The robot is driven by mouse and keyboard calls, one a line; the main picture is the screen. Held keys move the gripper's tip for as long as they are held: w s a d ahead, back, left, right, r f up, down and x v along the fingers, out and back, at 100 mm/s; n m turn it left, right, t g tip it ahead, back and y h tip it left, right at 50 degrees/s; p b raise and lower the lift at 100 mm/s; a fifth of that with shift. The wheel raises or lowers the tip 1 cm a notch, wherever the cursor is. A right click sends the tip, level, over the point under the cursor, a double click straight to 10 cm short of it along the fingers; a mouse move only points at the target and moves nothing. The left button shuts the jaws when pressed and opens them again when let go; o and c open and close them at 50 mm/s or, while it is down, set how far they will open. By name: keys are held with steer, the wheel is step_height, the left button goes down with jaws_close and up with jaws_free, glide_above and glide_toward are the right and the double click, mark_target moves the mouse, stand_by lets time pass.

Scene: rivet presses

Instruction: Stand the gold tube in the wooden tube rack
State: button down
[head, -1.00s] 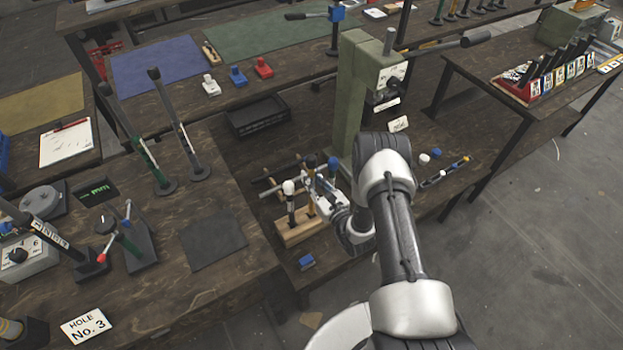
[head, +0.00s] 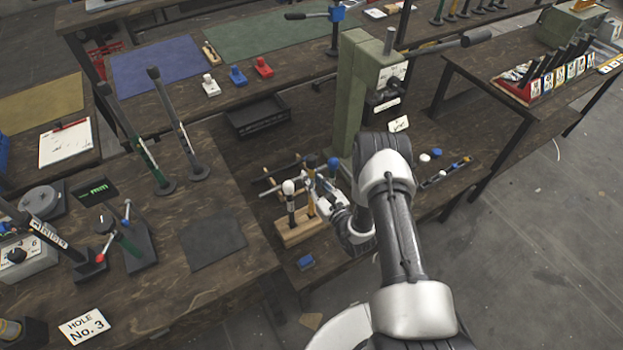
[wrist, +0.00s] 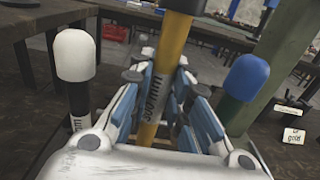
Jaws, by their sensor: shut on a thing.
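The gold tube (wrist: 172,55), with a printed label and a dark cap, stands upright between my gripper's fingers (wrist: 158,98) in the wrist view. In the head view the gold tube (head: 310,207) stands at the wooden tube rack (head: 290,239), between a white-capped tube (head: 289,188) and a blue-capped tube (head: 333,163). My gripper (head: 316,190) is shut on the gold tube, to the right of the white-capped one. The fingers and the rack's hidden side conceal the gold tube's lower end, so I cannot tell how deep it sits.
A green press (head: 348,105) stands just behind the rack. A blue block (head: 306,262) lies in front of it. Loose caps and a dark rod (head: 445,172) lie to the right, and a black tray (head: 258,116) lies behind. The tubes on both sides leave little room around my gripper.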

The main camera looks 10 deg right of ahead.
steer(key=shift+f+b, duration=2.5)
steer(key=shift+f, duration=1.75)
steer(key=c, duration=1.4)
jaws_free()
steer(key=shift+c, duration=0.2)
steer(key=v, duration=1.2)
steer(key=shift+r, duration=0.1)
